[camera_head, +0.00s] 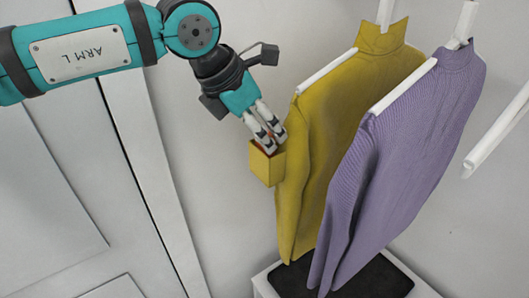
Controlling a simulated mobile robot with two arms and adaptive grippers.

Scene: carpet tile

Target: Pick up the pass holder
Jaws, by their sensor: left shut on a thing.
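My left gripper (270,147) comes in from the upper left, its fingers pointing down and close together. Its fingertips are at the open top of a small yellow box-like thing (266,168), beside the yellow sweater. A small orange-red bit shows at the fingertips, mostly hidden by them; it seems to be the pass holder, though its shape cannot be made out. Whether the fingers also touch the yellow box is unclear. My right gripper is not in view.
A yellow sweater (330,130) and a purple sweater (415,150) hang on white hangers just right of the gripper. Below them is a dark mat (385,280) on a white stand. White wall and door panels (45,190) fill the left; the space there looks clear.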

